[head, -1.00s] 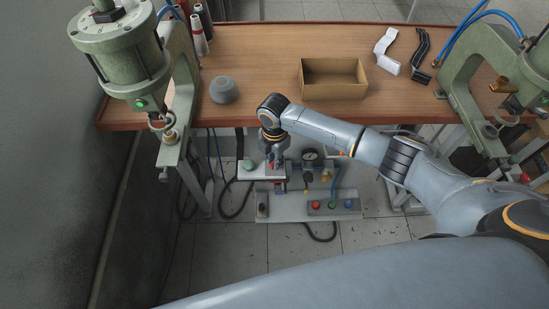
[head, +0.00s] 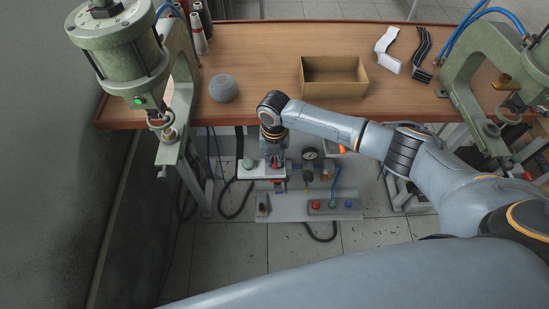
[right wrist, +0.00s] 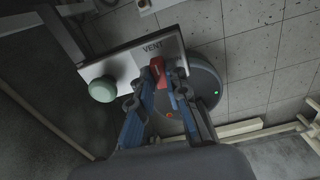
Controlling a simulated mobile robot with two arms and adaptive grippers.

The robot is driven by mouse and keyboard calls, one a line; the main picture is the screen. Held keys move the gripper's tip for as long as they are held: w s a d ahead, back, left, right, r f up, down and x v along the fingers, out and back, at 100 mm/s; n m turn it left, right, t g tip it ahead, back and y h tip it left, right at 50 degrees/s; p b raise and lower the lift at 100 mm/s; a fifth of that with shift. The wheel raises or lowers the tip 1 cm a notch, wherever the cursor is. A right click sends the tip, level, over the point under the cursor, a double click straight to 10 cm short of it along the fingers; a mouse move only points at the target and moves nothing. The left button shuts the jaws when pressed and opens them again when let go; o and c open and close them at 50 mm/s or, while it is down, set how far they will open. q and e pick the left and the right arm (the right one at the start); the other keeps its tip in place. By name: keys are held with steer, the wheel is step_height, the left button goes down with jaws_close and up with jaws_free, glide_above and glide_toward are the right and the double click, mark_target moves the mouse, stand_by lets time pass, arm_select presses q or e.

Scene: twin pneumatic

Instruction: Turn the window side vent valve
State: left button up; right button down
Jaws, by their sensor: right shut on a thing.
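A white plate lettered VENT (right wrist: 140,55) carries a red valve handle (right wrist: 158,72) and a rounded green knob (right wrist: 103,90). In the head view the plate (head: 257,173) is below the front edge of the bench, with the green knob (head: 248,163) at its left. My right gripper (right wrist: 160,78) points down at the plate and is shut on the red handle, one finger on each side. In the head view my right gripper (head: 274,158) partly hides the handle. The handle's exact angle is hard to tell. My left gripper is not in view.
A gauge (head: 311,155) and an orange part (head: 342,149) are right of the plate, with a button box (head: 332,206) below. A green press (head: 123,52) stands left and another (head: 470,95) right. The wooden bench (head: 255,50) holds a cardboard box (head: 335,94) and grey round object (head: 223,89).

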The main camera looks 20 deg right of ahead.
mark_target(274, 161)
steer(key=shift+n, duration=0.4)
steer(key=c, duration=1.3)
jaws_free()
step_height(274, 161, up, 12)
steer(key=shift+r, duration=0.1)
